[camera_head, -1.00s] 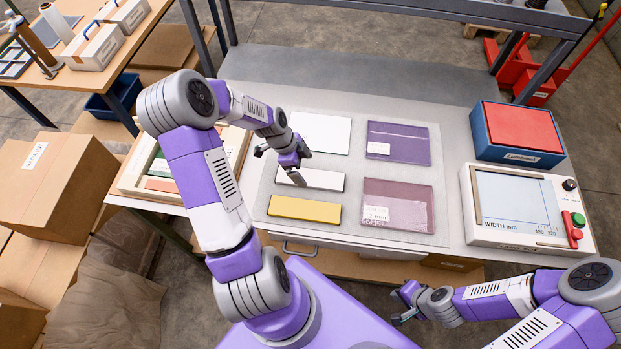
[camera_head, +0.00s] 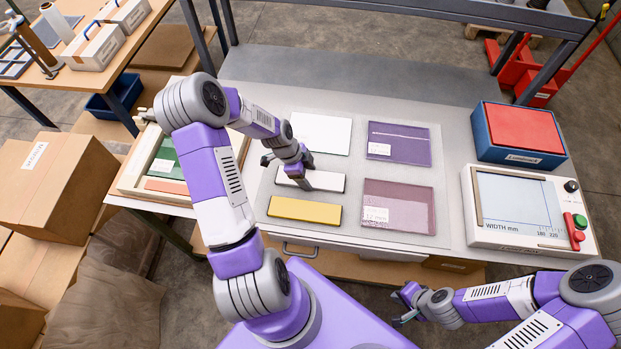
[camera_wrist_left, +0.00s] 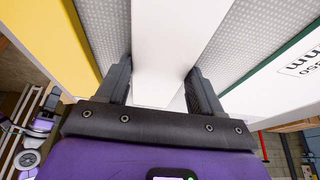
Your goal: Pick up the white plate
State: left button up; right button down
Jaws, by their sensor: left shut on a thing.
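The narrow white plate (camera_head: 325,182) lies on the grey mat between the yellow plate and the larger white plate. My left gripper (camera_head: 298,185) is over its left part, shut on it. In the left wrist view, the narrow white plate (camera_wrist_left: 170,45) runs between my two fingers, one against each long edge. I cannot tell whether it is clear of the mat. The larger white plate (camera_head: 325,133) lies behind it, and its green edge and lettering show in the wrist view. My right gripper (camera_head: 400,306) is open and empty, in front of the table.
The yellow plate (camera_head: 304,210) lies in front, close to the left finger. Two purple plates (camera_head: 398,143) (camera_head: 398,205) lie to the right. A width gauge (camera_head: 525,238) and a blue box with a red top (camera_head: 522,128) stand at the right. A divided tray (camera_head: 150,190) is at the left.

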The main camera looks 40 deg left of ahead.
aim_at(308, 178)
pick_arm(q)
notch_tip(308, 178, up, 18)
jog(key=p, duration=0.2)
dwell(0.4)
jog(key=shift+d, duration=0.1)
